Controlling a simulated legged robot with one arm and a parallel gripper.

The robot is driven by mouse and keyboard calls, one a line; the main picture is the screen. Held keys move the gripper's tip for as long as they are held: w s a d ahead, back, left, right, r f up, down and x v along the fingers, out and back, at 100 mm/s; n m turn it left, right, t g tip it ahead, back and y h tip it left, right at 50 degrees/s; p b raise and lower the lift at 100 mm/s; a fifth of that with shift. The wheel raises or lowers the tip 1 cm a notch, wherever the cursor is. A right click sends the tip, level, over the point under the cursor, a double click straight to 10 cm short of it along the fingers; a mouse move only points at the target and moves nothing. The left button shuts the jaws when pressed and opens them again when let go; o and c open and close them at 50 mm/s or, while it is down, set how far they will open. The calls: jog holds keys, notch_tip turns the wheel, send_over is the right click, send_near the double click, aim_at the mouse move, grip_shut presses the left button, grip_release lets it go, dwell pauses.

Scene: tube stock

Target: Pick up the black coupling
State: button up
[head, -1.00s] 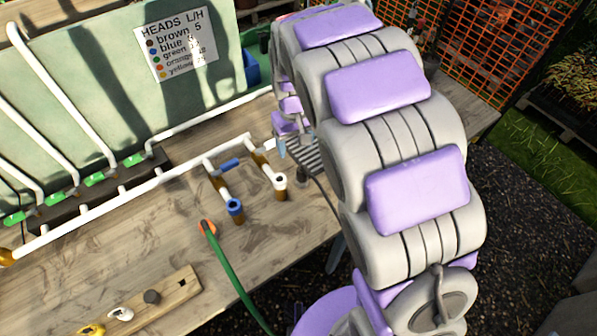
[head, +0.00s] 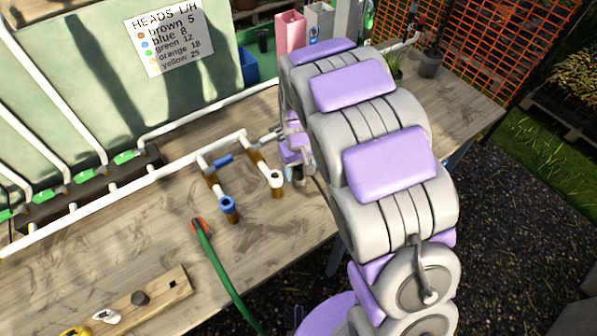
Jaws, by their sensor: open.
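The black coupling (head: 140,298) is a short dark round piece on a wooden strip (head: 165,294) at the lower left of the bench. A white fitting (head: 107,316) and a yellow fitting (head: 75,332) are beside it on its left. My gripper (head: 290,172) is open at the far end of my purple and grey arm, near the white-capped pipe stub. It is well up and to the right of the coupling, apart from it. The arm partly hides the gripper, and its fingertips are hard to make out.
White pipework (head: 120,190) with a blue-capped stub (head: 228,208) and a white-capped stub (head: 276,181) stands mid-bench. A green hose (head: 220,268) with an orange end runs off the front edge. Bare bench top (head: 90,262) lies between the pipework and the strip.

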jog(key=shift+d+r, duration=0.1)
jog(key=shift+d, duration=0.1)
jog(key=shift+a, duration=0.6)
jog(key=c, duration=0.6)
jog(key=shift+d, duration=0.35)
jog(key=c, duration=0.6)
jog(key=shift+a, duration=0.1)
grip_shut()
